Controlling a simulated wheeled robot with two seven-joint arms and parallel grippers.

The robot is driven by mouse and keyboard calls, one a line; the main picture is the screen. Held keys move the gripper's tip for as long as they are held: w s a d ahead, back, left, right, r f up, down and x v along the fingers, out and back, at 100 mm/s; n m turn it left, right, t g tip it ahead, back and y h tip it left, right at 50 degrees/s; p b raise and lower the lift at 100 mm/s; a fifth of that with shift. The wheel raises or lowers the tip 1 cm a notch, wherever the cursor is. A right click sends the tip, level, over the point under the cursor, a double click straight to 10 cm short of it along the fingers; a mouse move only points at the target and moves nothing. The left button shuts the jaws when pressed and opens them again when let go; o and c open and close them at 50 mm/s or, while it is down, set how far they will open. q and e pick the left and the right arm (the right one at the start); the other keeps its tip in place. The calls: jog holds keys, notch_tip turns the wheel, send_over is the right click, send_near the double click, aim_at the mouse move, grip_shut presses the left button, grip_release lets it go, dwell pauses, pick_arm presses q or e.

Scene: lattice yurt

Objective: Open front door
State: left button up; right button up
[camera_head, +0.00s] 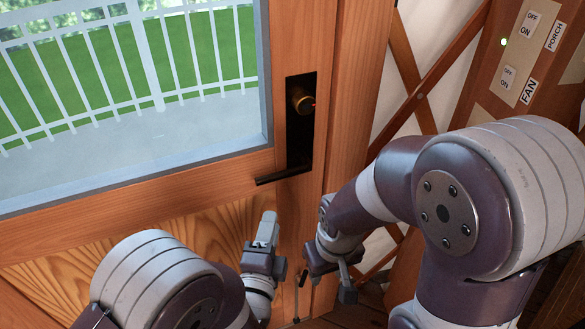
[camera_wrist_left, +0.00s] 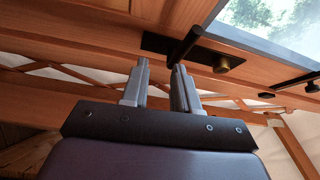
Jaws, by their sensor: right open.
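The front door (camera_head: 225,225) is wooden with a large window, and it looks shut against its frame (camera_head: 347,110). A black handle plate (camera_head: 299,130) holds a round brass knob (camera_head: 302,101) and, below it, a black lever (camera_head: 283,176) pointing left, roughly level. My left gripper (camera_head: 267,222) is below the lever, pointing up. In the left wrist view its fingers (camera_wrist_left: 160,68) stand apart with nothing between them. The lever (camera_wrist_left: 186,43) shows just beyond the right finger's tip; I cannot tell whether they touch. My right gripper (camera_head: 324,288) is low by the door's right edge, open and empty.
A switch panel (camera_head: 519,55) with FAN and PORCH labels is on a post at the upper right. Crossed lattice slats (camera_head: 425,75) cover the white wall right of the door. A white railing (camera_head: 130,75) and grass show through the window.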

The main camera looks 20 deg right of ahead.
pick_arm(q)
notch_tip(320, 180, up, 2)
jog(key=m+t, duration=0.1)
jog(key=m+p, duration=0.1)
send_near(278, 170)
jog(key=w+d+r, duration=0.2)
jog(key=w+r, duration=0.1)
jog(key=w+d+r, duration=0.1)
jog(key=w+r, duration=0.1)
jog(key=shift+d+r, duration=0.1)
jog(key=shift+r, duration=0.1)
jog(key=shift+s, duration=0.1)
jog(key=shift+c, duration=0.3)
grip_shut()
